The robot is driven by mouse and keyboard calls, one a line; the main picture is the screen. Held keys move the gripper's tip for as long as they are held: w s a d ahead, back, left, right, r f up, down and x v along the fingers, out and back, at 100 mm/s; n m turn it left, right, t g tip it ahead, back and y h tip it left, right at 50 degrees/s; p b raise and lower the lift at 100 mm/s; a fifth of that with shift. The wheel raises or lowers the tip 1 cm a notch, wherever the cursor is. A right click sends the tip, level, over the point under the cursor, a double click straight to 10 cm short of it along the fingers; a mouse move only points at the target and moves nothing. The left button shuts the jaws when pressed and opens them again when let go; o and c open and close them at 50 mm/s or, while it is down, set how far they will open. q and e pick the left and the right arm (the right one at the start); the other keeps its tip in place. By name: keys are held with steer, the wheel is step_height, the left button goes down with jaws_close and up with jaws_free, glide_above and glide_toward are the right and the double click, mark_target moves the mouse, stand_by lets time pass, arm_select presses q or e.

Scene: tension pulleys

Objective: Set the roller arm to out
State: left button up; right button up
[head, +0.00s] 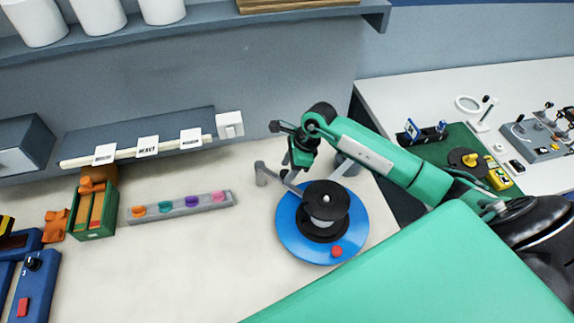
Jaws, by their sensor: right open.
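A round blue base (290,238) carries a black spool (327,207) with a pale core and a red knob at its front edge. A grey roller arm (278,178) reaches from beside the spool to the upper left and ends in a short upright grey roller (261,174). A second grey piece shows behind the spool, partly hidden by my right gripper. My right gripper (282,148) is open, just above and behind the roller arm. I cannot tell whether a finger touches the arm. My left gripper is not in view.
A grey strip with coloured knobs (180,207) lies to the left, beside a green box with orange pieces (95,215). A shelf with white cards (140,135) runs along the back wall. A white side table (440,90) holds other devices.

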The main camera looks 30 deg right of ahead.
steer(key=shift+a+f, duration=0.25)
steer(key=shift+f, duration=0.35)
steer(key=shift+w, duration=0.1)
jaws_close()
